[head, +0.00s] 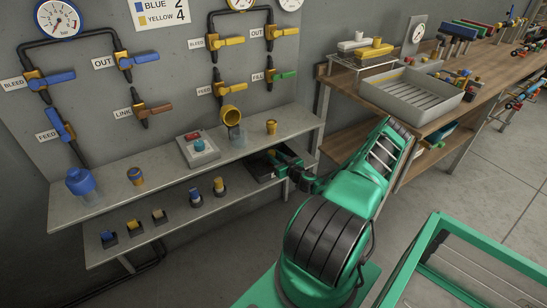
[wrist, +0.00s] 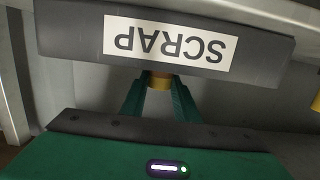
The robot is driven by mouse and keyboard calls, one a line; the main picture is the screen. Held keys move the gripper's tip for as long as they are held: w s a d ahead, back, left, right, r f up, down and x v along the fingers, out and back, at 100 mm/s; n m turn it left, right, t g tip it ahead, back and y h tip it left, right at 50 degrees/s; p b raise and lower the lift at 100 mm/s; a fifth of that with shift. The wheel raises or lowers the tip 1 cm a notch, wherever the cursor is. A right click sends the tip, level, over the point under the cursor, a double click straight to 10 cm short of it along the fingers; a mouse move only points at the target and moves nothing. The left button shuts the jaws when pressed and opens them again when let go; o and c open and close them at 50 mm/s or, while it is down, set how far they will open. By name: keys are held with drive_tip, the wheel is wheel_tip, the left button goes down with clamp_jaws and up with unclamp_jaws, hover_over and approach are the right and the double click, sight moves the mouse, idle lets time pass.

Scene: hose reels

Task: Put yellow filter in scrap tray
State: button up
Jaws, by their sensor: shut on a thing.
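The dark scrap tray (head: 262,170) sits at the right end of the lower shelf. Its front wall, with an upside-down SCRAP label, crosses the top of the wrist view (wrist: 75,35). My gripper (head: 278,156) is at the tray; its green fingers also show in the wrist view (wrist: 160,98). They are shut on the yellow filter (wrist: 160,82), just past the front wall's edge. The wall hides part of the filter, so I cannot tell whether it touches the tray floor.
The upper shelf (head: 110,187) lies close above the tray and my gripper. Several small filters stand on the lower shelf, including a yellow-topped one (head: 219,187). A wooden bench (head: 390,112) stands to the right.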

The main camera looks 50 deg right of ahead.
drive_tip(key=shift+w+f, duration=0.15)
drive_tip(key=shift+w, duration=0.05)
drive_tip(key=o, duration=1)
drive_tip(key=shift+f, duration=0.15)
drive_tip(key=shift+o, duration=0.2)
